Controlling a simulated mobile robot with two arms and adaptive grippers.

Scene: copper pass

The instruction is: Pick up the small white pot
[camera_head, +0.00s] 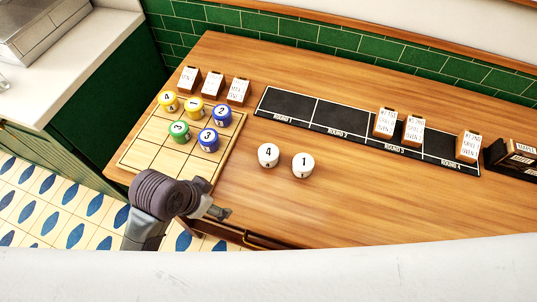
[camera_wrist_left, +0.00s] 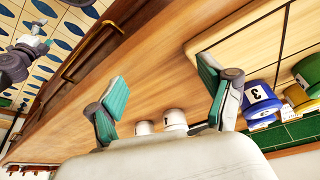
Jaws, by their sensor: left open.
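Two white pots stand side by side on the wooden table: one marked 4 (camera_head: 268,156) and one marked 1 (camera_head: 302,166). I cannot tell which is smaller. White pots also show in the left wrist view (camera_wrist_left: 175,119), partly hidden behind the gripper body. My left gripper (camera_head: 222,212) is at the table's front edge, to the left of and nearer than the white pots. In the left wrist view its teal-padded fingers (camera_wrist_left: 163,92) are wide apart with nothing between them. My right gripper (camera_wrist_left: 38,33) seems to show small at that view's upper left; its jaws are unclear.
A pale grid board (camera_head: 143,151) holds several yellow, blue and green pots, left of the white ones. A black strip with round labels (camera_head: 335,118) and several cards (camera_head: 413,130) lie behind. A rail (camera_head: 268,242) runs along the front edge. The table right of the white pots is clear.

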